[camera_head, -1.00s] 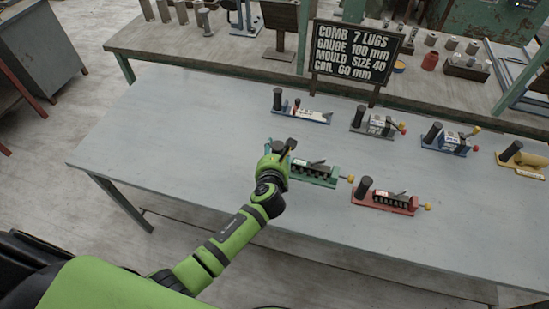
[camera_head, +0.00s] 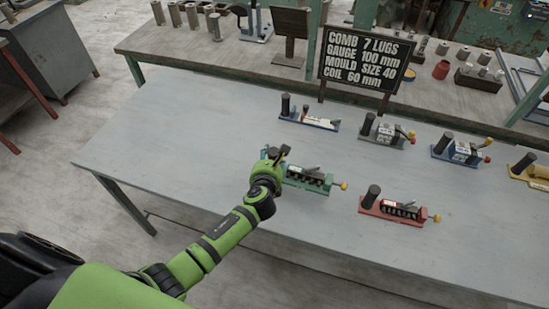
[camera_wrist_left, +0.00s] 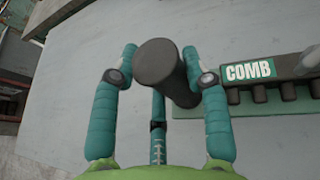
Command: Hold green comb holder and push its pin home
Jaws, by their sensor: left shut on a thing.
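The green comb holder (camera_head: 310,180) sits on the grey table, with a comb-like row of dark lugs and a lever on its top. A yellow knob (camera_head: 344,186) sticks out from its right end. My left gripper (camera_head: 276,158) is at its left end. In the left wrist view, the teal fingers of my left gripper (camera_wrist_left: 158,68) are shut around the holder's dark round post (camera_wrist_left: 160,65). The green COMB label (camera_wrist_left: 250,71) and several lugs show to the right there. The far end of the holder is outside that view. My right gripper is not in view.
A red holder (camera_head: 392,208) stands close on the right. Blue (camera_head: 310,120), grey (camera_head: 388,132), dark blue (camera_head: 461,150) and yellow (camera_head: 532,172) holders stand behind. A black sign (camera_head: 366,60) rises at the back edge. The table's left part is clear.

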